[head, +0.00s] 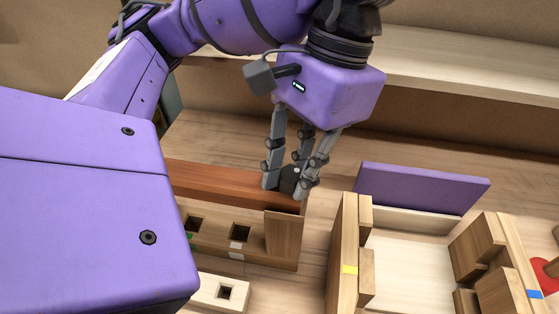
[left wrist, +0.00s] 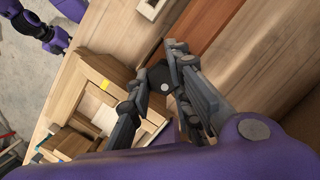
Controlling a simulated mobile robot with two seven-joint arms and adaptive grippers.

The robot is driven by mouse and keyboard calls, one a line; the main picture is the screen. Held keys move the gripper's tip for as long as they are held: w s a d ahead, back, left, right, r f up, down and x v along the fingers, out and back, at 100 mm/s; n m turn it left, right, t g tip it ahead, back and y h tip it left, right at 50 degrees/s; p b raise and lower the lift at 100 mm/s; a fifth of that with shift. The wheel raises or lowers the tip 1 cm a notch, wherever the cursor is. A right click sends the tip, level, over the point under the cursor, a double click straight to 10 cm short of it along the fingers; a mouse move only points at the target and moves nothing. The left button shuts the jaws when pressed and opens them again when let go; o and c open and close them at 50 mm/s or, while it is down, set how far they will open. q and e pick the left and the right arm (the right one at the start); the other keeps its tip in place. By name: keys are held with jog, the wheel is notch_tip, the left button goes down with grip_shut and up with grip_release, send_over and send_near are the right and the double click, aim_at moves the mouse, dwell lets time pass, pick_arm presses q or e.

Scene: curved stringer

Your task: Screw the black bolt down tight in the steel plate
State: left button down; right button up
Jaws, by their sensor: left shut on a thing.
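The black bolt (head: 289,180) shows as a dark knob with a pale dot, between the fingertips of my left gripper (head: 291,184). The fingers point down and are shut on it, over the right end of a reddish-brown wooden beam. In the left wrist view the bolt (left wrist: 160,77) shows as a dark, many-sided head between the fingers of my left gripper (left wrist: 158,85). The fingers hide its lower part, and I cannot tell how deep it sits. I cannot make out the steel plate. My right gripper is not in view.
The reddish-brown beam (head: 215,180) lies behind a wooden block with square holes (head: 213,242). A wooden frame (head: 345,255) stands to the right, with a purple slab (head: 420,188) behind it. A pale shelf (head: 450,75) runs along the back. Bare bench lies between.

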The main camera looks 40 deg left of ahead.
pick_arm(q)
jog(key=shift+s+d+f+m, duration=0.2)
jog(key=shift+m, duration=0.8)
jog(key=shift+f+m+y, duration=0.1)
jog(key=shift+m+y, duration=0.3)
jog(key=shift+m, duration=0.3)
